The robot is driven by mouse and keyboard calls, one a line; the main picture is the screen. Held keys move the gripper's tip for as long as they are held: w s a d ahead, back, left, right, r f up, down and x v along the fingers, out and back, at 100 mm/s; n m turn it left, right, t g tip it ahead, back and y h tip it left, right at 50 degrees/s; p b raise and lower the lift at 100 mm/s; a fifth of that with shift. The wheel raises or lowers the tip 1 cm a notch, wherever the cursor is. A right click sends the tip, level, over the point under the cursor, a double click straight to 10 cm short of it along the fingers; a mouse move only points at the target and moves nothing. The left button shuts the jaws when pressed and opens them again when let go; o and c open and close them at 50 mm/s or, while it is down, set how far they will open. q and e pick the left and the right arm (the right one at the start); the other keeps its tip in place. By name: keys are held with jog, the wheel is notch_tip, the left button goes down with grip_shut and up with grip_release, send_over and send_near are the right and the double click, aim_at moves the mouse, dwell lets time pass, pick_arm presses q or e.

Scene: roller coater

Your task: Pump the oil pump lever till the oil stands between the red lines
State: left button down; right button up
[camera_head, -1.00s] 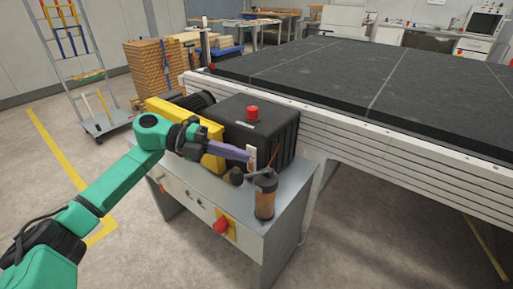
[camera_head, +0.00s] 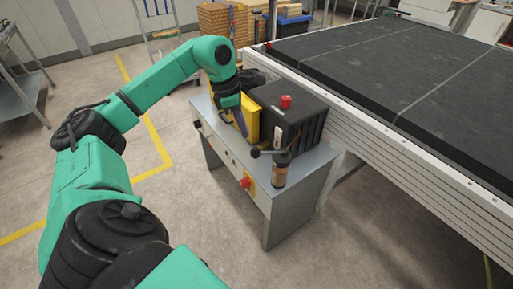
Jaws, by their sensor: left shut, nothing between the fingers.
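The oil unit is a black box (camera_head: 293,112) with a red cap (camera_head: 286,101) on a grey cabinet (camera_head: 288,205). A small pale sight gauge (camera_head: 278,135) is on its front; its red lines and oil level are too small to read. The pump, a clear-brown cylinder (camera_head: 280,171) with a dark top, stands at the cabinet's front corner. Its lever (camera_head: 265,153) sticks out left, ending in a black ball knob. My right gripper is not in view.
A yellow guard (camera_head: 252,118) stands left of the black box, close behind my left gripper. A red knob on a yellow plate (camera_head: 246,183) is on the cabinet front. The long dark-topped conveyor (camera_head: 390,75) blocks the right. The floor in front is free.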

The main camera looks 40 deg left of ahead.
aim_at(253, 149)
pick_arm(q)
jog(key=b+x, duration=0.4)
jog(key=x, duration=0.2)
jog(key=shift+d+f, duration=0.1)
jog(key=shift+f, duration=0.05)
jog(key=shift+d+f+b, duration=0.15)
jog(key=shift+f+b, duration=0.05)
jog(key=shift+b, duration=0.1)
